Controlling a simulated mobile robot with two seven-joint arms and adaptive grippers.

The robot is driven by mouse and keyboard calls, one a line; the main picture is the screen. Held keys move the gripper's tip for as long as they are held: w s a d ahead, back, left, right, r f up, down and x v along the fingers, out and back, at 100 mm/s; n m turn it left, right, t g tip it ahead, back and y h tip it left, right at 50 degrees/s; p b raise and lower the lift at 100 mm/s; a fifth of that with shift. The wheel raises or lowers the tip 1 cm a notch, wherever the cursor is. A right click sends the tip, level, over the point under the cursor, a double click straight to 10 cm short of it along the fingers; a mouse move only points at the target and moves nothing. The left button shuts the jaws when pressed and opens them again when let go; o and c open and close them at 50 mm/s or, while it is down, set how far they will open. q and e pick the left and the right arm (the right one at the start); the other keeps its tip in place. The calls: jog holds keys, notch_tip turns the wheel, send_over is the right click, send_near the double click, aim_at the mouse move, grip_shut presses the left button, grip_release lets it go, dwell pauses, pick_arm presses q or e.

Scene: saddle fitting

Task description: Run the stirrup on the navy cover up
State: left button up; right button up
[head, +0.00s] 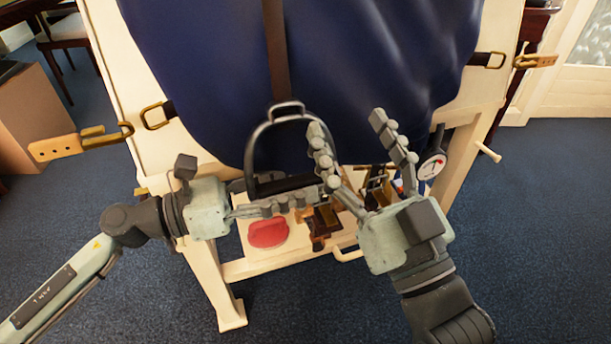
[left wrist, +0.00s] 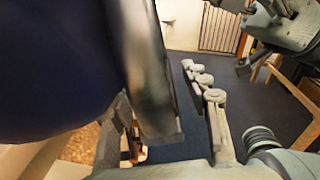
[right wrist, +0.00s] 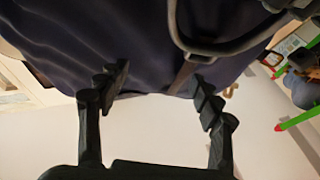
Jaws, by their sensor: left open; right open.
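The navy cover (head: 365,75) is draped over a pale wooden stand. A brown strap (head: 277,50) runs down its middle to a dark metal stirrup (head: 258,150), which hangs low at the cover's lower edge. My left gripper (head: 305,192) is open at the stirrup's bottom bar. In the left wrist view the stirrup (left wrist: 148,70) looms large between its fingers; I cannot tell whether they touch it. My right gripper (head: 348,124) is open and empty, just right of the stirrup, fingers pointing up. In the right wrist view the stirrup (right wrist: 215,45) lies beyond its fingertips.
Straps with brass buckles stick out left (head: 90,140) and right (head: 515,61) of the stand (head: 135,80). A red pad (head: 268,232) and small brown items sit on the lower shelf. A round dial (head: 431,166) hangs right of my right gripper. The blue floor in front is clear.

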pick_arm(q)
jog(key=shift+x, duration=1)
jog(key=shift+c, duration=0.5)
grip_shut()
